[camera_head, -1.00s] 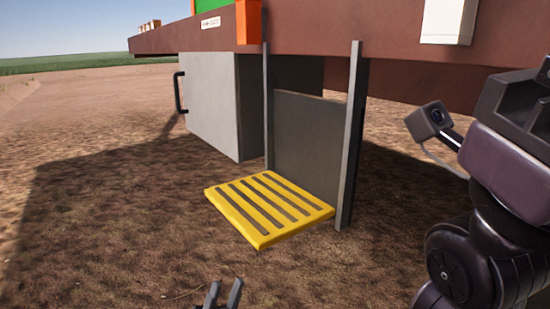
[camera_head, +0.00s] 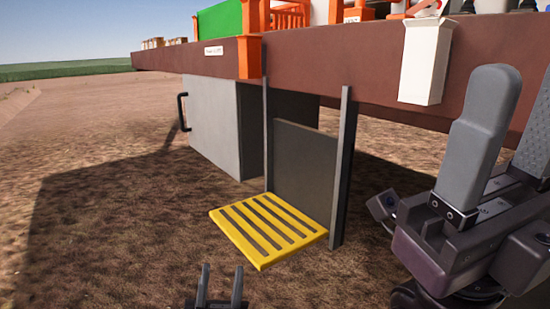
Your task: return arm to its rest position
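My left gripper (camera_head: 220,272) shows at the bottom edge, below the yellow slatted step. Its two thin grey fingers point up, apart, with only bare ground seen between them. My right gripper (camera_head: 512,105) is large at the right edge, with broad grey fingers pointing up and a gap between them. Nothing shows in that gap but the brown beam behind. My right arm's wrist (camera_head: 440,235) is below it, dark and boxy; the rest of both arms is mostly out of frame.
A yellow slatted platform (camera_head: 268,230) stands out between two grey upright rails (camera_head: 340,165) under a brown deck beam (camera_head: 350,75). A grey cabinet (camera_head: 212,115) with a black handle hangs to its left. A white box (camera_head: 425,60) is fixed to the beam. Open soil lies at left.

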